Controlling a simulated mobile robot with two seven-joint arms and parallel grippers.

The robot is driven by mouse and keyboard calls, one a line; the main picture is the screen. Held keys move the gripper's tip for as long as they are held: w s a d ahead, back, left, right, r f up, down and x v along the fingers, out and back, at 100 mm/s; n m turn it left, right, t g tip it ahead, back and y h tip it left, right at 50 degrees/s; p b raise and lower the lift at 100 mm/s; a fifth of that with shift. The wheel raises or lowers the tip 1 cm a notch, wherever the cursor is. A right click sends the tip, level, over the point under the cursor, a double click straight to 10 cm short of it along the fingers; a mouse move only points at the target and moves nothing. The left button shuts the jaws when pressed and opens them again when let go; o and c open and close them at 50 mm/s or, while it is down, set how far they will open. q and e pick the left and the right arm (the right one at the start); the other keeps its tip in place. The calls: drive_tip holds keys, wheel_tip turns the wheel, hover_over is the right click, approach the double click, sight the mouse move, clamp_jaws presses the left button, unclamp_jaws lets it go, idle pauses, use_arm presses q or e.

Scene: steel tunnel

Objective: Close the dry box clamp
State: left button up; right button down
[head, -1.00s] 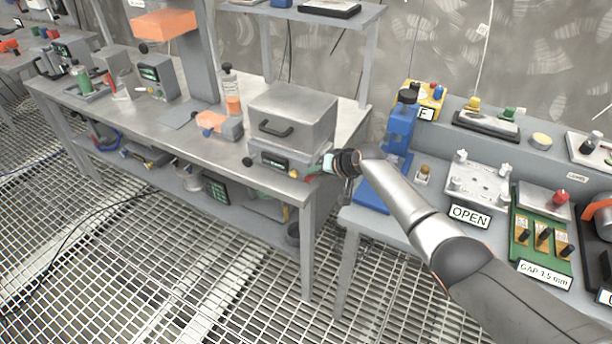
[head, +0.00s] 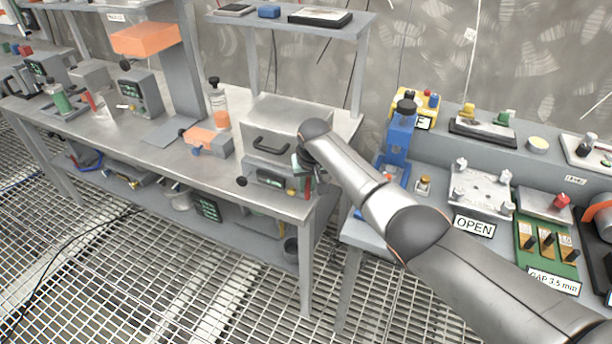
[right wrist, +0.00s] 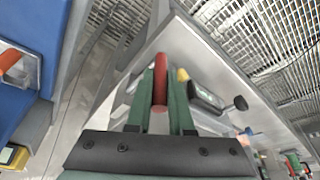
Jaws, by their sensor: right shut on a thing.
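The dry box (head: 290,122) is a grey metal box with a dark front handle, standing on the bench above a base with a small green display (head: 270,178). The clamp's red handle (right wrist: 160,82) shows at the base's right end in the right wrist view, beside a yellow knob (right wrist: 183,75). My right gripper (right wrist: 162,90) has its green fingers on both sides of this red handle and is shut on it. In the head view my right gripper (head: 306,170) is at the box's right front corner, and my wrist partly hides the clamp. My left gripper is not in view.
A blue press (head: 400,140) and an OPEN-labelled plate (head: 482,190) stand on the right bench. A gap separates the two benches. An orange-topped device (head: 207,142) and a bottle (head: 219,108) stand left of the box. A shelf (head: 300,17) hangs above.

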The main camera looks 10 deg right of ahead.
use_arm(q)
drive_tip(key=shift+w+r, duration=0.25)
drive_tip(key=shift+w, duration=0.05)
use_arm(e)
drive_tip(key=c, duration=0.8)
unclamp_jaws()
drive_tip(key=shift+a, duration=0.1)
drive_tip(key=shift+r, duration=0.1)
drive_tip(key=shift+r+p, duration=0.3)
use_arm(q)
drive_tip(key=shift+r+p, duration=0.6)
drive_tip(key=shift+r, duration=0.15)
use_arm(e)
drive_tip(key=v, duration=1.1)
drive_tip(key=shift+r, duration=0.3)
drive_tip(key=shift+s+a, duration=0.1)
drive_tip(key=shift+a, duration=0.05)
